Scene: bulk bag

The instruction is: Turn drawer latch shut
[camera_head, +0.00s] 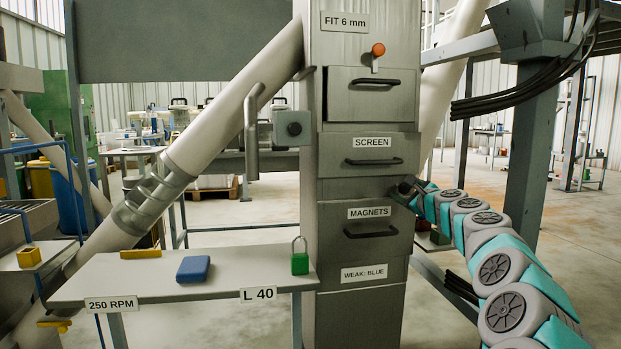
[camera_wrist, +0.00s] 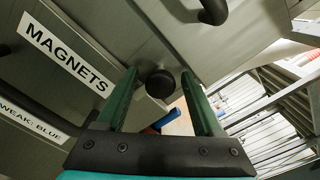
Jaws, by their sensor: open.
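The grey steel cabinet (camera_head: 365,215) stands in the middle of the head view, with several stacked drawers. The magnets drawer front (camera_head: 345,222) has a black bar handle (camera_head: 371,231). My gripper (camera_head: 408,187) is at the drawer's upper right edge in the head view, where it hides what is behind it. In the wrist view, my gripper (camera_wrist: 160,80) is open, its two green fingers apart.
An orange-knobbed lever (camera_head: 377,50) sits above the top drawer. A side table (camera_head: 150,277) at left carries a blue block (camera_head: 193,268) and a green padlock (camera_head: 300,262). A slanted pipe (camera_head: 230,100) runs left of the cabinet. Steel framework (camera_head: 545,130) stands at right.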

